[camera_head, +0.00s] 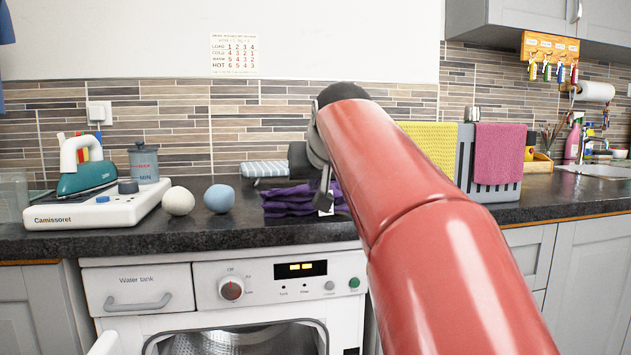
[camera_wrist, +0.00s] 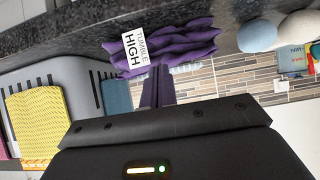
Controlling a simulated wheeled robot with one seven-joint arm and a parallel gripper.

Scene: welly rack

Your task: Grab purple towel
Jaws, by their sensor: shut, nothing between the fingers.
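The purple towel (camera_head: 290,200) lies folded in a crumpled stack on the dark worktop, above the white machine. It also shows at the top of the wrist view (camera_wrist: 185,42), with a white tag reading "TUMBLE HIGH" (camera_wrist: 135,52) hanging at its edge. My gripper (camera_wrist: 160,70) is shut and empty, its fingertips pointing at the towel just beside the tag. I cannot tell whether they touch it. In the head view my red arm hides part of the area right of the towel, and the tag shows small at the towel's right end.
A blue ball (camera_head: 219,198) and a white ball (camera_head: 178,201) sit left of the towel, then an iron (camera_head: 88,165) on a white base. A grey rack (camera_head: 464,160) with yellow (camera_head: 428,142) and pink (camera_head: 499,152) cloths stands right. A striped cloth (camera_head: 264,168) lies behind.

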